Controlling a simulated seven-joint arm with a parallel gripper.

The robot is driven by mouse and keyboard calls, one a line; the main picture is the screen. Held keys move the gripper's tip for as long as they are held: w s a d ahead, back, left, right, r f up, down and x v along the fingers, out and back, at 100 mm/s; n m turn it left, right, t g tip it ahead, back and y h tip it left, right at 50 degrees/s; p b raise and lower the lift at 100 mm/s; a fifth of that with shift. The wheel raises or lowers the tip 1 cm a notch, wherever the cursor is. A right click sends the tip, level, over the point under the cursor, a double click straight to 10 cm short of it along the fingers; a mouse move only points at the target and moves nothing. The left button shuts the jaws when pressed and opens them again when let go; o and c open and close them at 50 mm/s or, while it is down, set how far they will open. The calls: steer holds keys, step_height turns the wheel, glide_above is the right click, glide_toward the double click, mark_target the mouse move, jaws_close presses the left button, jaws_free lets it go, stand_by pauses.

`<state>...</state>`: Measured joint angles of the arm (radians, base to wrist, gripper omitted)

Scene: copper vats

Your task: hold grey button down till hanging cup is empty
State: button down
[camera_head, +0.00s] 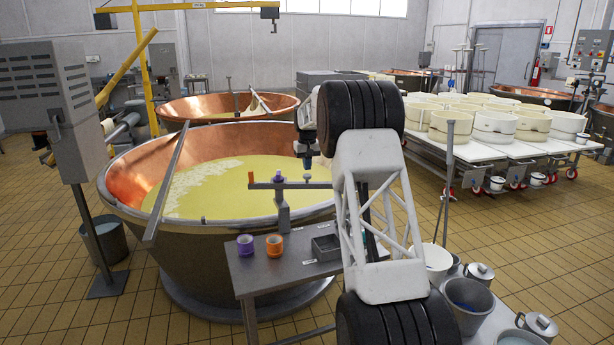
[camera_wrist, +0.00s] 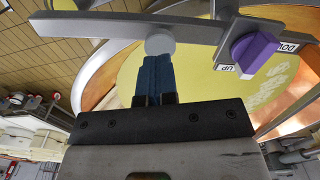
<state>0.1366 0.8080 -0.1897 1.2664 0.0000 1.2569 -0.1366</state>
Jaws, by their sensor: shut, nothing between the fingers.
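The grey button (camera_wrist: 160,44) is a pale round disc on the flat grey bar (camera_wrist: 90,27) in the wrist view. My gripper (camera_wrist: 158,60) is shut, its blue fingers together and empty. The fingertips meet the button's edge in the picture; I cannot tell whether it is pressed in. A purple knob (camera_wrist: 256,49) with labels stands right of the button. In the head view my gripper (camera_head: 307,176) is at the bar (camera_head: 263,186), right of the purple knob (camera_head: 278,177). I cannot make out a hanging cup in either view.
A purple cup (camera_head: 245,245) and an orange cup (camera_head: 274,245) stand on the small grey table (camera_head: 250,275), beside a dark tray (camera_head: 326,248). A copper vat (camera_head: 128,178) of yellow liquid lies behind. Buckets (camera_head: 468,300) stand at lower right.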

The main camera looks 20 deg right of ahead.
mark_target(307, 175)
steer(key=shift+f, duration=1.9)
steer(key=shift+r, duration=0.1)
stand_by(2.7)
steer(key=shift+r, duration=3.4)
steer(key=shift+r, duration=0.1)
